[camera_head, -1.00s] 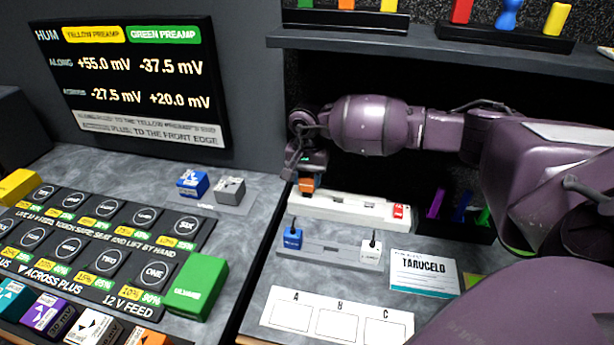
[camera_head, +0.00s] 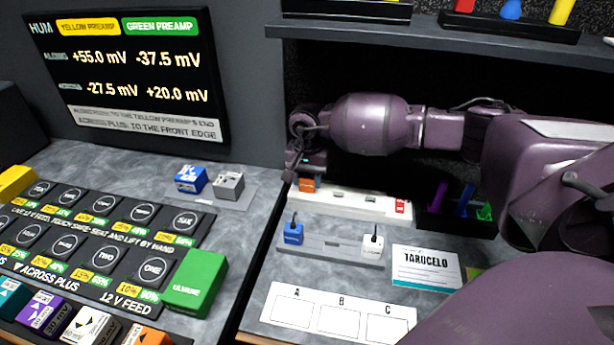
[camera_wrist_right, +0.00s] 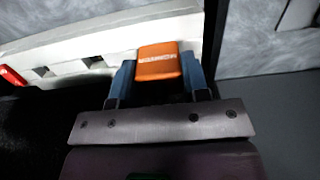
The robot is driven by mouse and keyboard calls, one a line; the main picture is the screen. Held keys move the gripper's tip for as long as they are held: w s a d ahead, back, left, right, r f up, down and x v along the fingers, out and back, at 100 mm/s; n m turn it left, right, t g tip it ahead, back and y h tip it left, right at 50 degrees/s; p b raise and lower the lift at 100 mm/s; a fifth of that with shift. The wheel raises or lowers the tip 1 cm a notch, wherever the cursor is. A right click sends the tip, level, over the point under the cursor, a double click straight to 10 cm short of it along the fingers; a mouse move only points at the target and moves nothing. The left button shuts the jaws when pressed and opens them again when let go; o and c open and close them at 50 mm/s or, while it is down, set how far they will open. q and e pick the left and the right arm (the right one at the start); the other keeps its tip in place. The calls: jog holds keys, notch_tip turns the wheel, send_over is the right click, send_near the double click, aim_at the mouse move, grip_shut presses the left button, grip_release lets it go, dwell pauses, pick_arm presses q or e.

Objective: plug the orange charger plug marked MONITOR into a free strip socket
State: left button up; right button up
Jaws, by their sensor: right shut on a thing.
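The orange plug (camera_wrist_right: 158,62) is between the fingers of my right gripper (camera_wrist_right: 158,80), which is shut on it. The strip also shows in the wrist view (camera_wrist_right: 105,50), with open sockets beside the plug. I cannot tell whether the plug is fully seated. My left gripper is not in view.
A red switch (camera_head: 400,206) is at the strip's right end. In front, a grey holder (camera_head: 330,246) bears a blue plug (camera_head: 293,233) and a white plug (camera_head: 372,246). A black bin (camera_head: 458,224) with coloured pieces stands to the right. A shelf (camera_head: 440,45) overhangs behind.

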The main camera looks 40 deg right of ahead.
aim_at(307, 175)
jog(key=o, duration=1)
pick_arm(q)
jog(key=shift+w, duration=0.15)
pick_arm(e)
jog(key=shift+o, duration=0.2)
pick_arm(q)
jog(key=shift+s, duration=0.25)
pick_arm(e)
jog(key=shift+f, duration=0.1)
notch_tip(307, 175, up, 5)
jog(key=shift+r+p, duration=0.1)
jog(key=shift+p, duration=0.2)
notch_tip(307, 175, up, 5)
jog(key=shift+f, duration=0.1)
jog(key=shift+r, duration=0.4)
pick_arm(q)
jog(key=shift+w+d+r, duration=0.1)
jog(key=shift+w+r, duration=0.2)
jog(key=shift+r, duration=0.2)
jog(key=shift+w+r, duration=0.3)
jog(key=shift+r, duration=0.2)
